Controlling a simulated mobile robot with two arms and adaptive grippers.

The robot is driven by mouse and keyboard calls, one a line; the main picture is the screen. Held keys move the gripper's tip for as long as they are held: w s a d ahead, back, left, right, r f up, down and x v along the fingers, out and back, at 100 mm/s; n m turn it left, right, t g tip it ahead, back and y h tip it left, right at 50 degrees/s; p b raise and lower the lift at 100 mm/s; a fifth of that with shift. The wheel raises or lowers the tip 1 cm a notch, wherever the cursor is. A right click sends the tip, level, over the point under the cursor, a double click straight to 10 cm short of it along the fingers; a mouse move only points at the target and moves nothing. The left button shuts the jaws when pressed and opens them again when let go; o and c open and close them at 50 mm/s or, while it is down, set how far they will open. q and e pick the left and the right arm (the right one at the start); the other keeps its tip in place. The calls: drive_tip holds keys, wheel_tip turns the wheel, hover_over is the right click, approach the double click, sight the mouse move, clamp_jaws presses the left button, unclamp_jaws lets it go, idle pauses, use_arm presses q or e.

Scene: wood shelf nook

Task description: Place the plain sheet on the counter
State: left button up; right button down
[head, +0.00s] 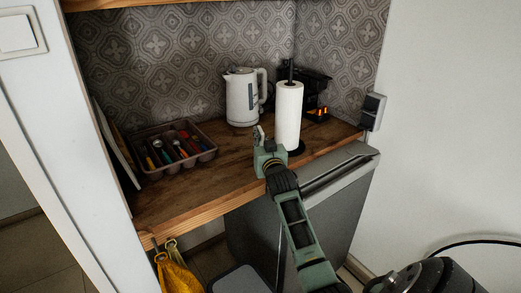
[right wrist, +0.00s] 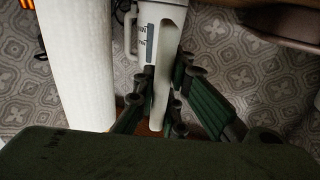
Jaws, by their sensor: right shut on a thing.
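My right gripper (head: 258,136) is over the front part of the wooden counter (head: 225,169), just left of the paper towel roll. In the right wrist view its fingers (right wrist: 172,102) are closed around a narrow pale strip (right wrist: 158,104), which looks like the plain sheet seen nearly edge-on. The strip overlaps the white kettle behind it in that view, so its full shape cannot be told. In the head view the sheet cannot be made out clearly at the fingertips. My left gripper is not in view.
A paper towel roll (head: 288,115) stands on a holder, with a white kettle (head: 241,97) behind left. A cutlery tray (head: 196,160) sits at left and a dark appliance (head: 315,90) at back right. The counter between tray and roll is bare.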

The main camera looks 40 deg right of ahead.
drive_tip(key=shift+f, duration=1.95)
drive_tip(key=c, duration=1.8)
unclamp_jaws()
drive_tip(key=shift+f, duration=0.15)
drive_tip(key=shift+s, duration=0.1)
drive_tip(key=v, duration=1.2)
drive_tip(key=shift+r, duration=0.25)
